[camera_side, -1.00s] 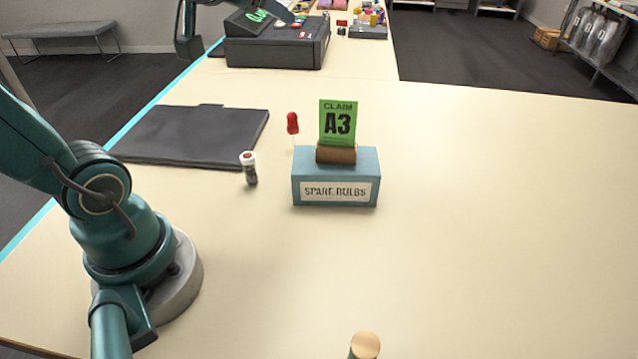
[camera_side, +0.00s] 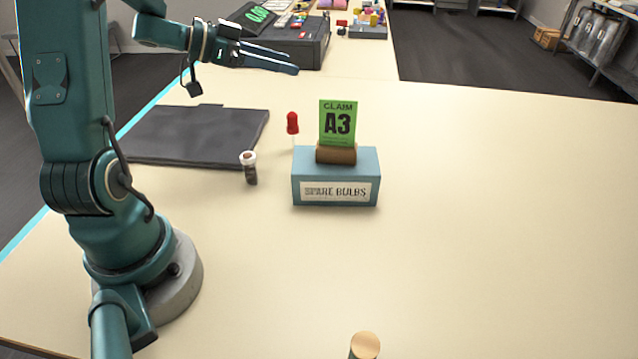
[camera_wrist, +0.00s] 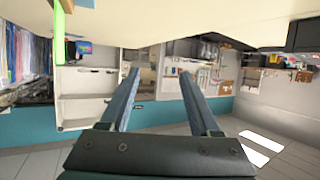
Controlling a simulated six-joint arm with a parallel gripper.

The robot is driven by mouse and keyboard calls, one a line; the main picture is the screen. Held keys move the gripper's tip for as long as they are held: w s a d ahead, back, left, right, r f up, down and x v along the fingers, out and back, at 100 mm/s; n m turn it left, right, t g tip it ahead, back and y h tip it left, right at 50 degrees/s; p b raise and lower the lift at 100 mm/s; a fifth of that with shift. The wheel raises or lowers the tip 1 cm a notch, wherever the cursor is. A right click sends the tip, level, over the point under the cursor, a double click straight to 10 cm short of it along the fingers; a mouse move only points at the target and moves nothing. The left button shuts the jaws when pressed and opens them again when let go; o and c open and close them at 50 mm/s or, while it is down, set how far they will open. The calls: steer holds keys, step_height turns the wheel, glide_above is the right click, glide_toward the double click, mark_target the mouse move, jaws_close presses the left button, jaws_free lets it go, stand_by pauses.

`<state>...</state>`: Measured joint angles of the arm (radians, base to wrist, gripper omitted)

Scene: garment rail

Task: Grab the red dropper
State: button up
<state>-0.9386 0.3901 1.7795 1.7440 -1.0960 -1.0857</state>
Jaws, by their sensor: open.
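The red dropper (camera_side: 292,123) stands upright on the table in the side view, just behind the left end of the blue box. Its red bulb shows and its clear lower part is faint. My gripper (camera_side: 297,70) is raised above the far part of the table, up and behind the dropper in the picture, apart from it. The wrist view shows the two fingers of my gripper (camera_wrist: 163,75) spread apart with nothing between them. The dropper is not seen in the wrist view.
A blue "SPARE BULBS" box (camera_side: 300,188) carries a green A3 card (camera_side: 338,122) in a brown holder. A wooden peg (camera_side: 364,345) is at the front. The right side is clear.

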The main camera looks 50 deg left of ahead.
mark_target(288, 117)
step_height(288, 117, down, 11)
steer(key=shift+f, duration=0.1)
steer(key=shift+w+d+f, duration=0.15)
steer(key=shift+w+f, duration=0.15)
steer(key=shift+w, duration=0.2)
steer(key=shift+x, duration=2.05)
steer(key=shift+r, duration=0.1)
jaws_close()
